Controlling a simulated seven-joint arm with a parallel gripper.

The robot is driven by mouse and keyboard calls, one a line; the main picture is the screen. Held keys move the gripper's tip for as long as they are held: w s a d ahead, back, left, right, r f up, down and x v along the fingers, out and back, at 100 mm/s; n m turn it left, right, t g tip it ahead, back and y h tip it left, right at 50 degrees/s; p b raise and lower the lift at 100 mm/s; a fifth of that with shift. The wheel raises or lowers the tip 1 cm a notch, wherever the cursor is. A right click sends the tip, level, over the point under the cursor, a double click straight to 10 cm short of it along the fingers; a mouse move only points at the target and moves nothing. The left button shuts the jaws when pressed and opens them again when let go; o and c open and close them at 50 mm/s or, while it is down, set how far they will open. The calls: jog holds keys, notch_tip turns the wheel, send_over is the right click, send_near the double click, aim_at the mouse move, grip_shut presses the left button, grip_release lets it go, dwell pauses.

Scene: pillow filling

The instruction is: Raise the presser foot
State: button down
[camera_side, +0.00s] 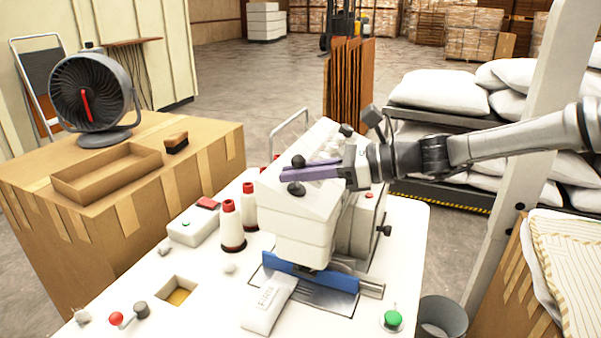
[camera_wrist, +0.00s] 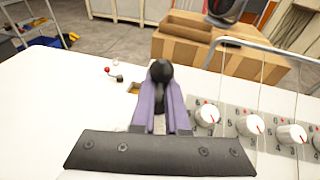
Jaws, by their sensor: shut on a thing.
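The white sewing machine head (camera_side: 305,235) stands on the white table. A blue guard (camera_side: 310,277) runs across its front above a metal plate (camera_side: 318,297); the presser foot cannot be made out. My gripper (camera_side: 288,174), with purple fingers, reaches in from the right at the upper head. In the wrist view my gripper (camera_wrist: 161,100) is shut on a black ball-ended lever (camera_wrist: 161,72), whose ball shows at the fingertips. In the side view black knobs (camera_side: 296,188) show at the fingers. A small white packet (camera_side: 268,305) lies partly on the plate.
Thread cones (camera_side: 231,228) stand left of the head. White tension dials (camera_wrist: 248,126) sit right of my fingers, by a metal rod frame (camera_wrist: 270,50). A green button (camera_side: 393,318) is at the table's front right. A square opening (camera_side: 178,293) and red-knobbed lever (camera_side: 116,318) are at the left.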

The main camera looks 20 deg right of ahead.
jog(key=shift+a+r+g+h, duration=0.35)
jog(key=shift+r+g+h, duration=0.05)
jog(key=shift+w+r, duration=0.1)
jog(key=c, duration=1)
grip_release()
jog(key=shift+o, duration=0.4)
jog(key=shift+d, duration=0.1)
jog(key=shift+f, duration=0.25)
jog(key=shift+d, duration=0.1)
jog(key=v, duration=1.3)
jog(key=shift+d+r, duration=0.15)
jog(key=shift+r, duration=0.2)
